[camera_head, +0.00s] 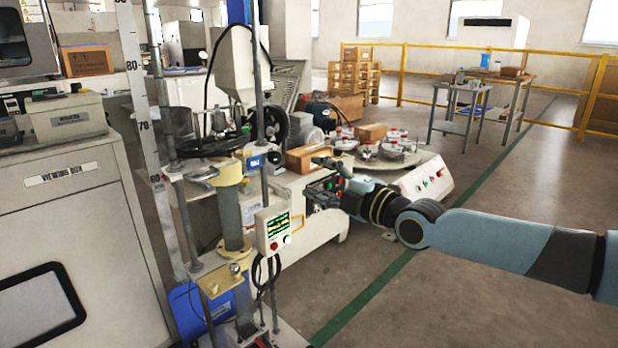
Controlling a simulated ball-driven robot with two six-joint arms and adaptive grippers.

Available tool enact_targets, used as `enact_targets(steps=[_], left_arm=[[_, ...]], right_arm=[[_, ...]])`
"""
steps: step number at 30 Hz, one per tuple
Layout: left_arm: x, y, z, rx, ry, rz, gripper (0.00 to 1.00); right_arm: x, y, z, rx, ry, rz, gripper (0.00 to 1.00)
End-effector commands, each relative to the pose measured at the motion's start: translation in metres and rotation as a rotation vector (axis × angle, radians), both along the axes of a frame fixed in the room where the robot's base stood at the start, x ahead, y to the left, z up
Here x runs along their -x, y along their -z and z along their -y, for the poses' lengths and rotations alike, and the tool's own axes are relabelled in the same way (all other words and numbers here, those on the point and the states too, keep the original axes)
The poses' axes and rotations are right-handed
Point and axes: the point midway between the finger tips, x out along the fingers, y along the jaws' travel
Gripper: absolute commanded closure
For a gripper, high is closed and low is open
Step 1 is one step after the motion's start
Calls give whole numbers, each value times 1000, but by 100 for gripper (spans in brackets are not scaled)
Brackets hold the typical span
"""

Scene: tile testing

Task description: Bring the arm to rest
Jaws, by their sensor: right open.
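My right arm (490,238) reaches in from the right edge, roughly level, towards the middle of the view. My right gripper (318,178) is at its end, dark, open, with nothing seen between its fingers. It is in front of the white machine with the round table, close to the tester's control box in the picture. Whether it touches anything cannot be told. My left gripper is not in view.
A control box (273,231) with a green screen hangs on the tester column (232,215). A cardboard box (308,156) lies behind my gripper. A round table (400,163) holds several metal pieces. The floor (440,310) below my arm is clear.

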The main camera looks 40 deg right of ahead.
Motion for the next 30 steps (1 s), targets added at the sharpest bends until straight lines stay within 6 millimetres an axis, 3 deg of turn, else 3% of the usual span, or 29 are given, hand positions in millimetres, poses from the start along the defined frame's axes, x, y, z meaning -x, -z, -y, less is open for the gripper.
enact_targets(steps=[8,11,14,17,21,24,27,30], left_arm=[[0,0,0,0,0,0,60],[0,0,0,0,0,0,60],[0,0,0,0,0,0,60],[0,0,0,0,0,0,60],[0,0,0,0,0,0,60],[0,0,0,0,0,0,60],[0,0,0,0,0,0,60],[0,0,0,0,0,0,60]], right_arm=[[1,2,0,-1,0,-4,49],[13,20,-5,-28,9,-33,49],[39,64,-19,-72,34,-107,49],[75,129,-39,-147,56,-275,49],[142,221,-74,-337,124,-573,49],[198,278,-97,-485,222,-794,49],[255,321,-116,-619,360,-987,49],[303,348,-127,-727,519,-1134,49]])
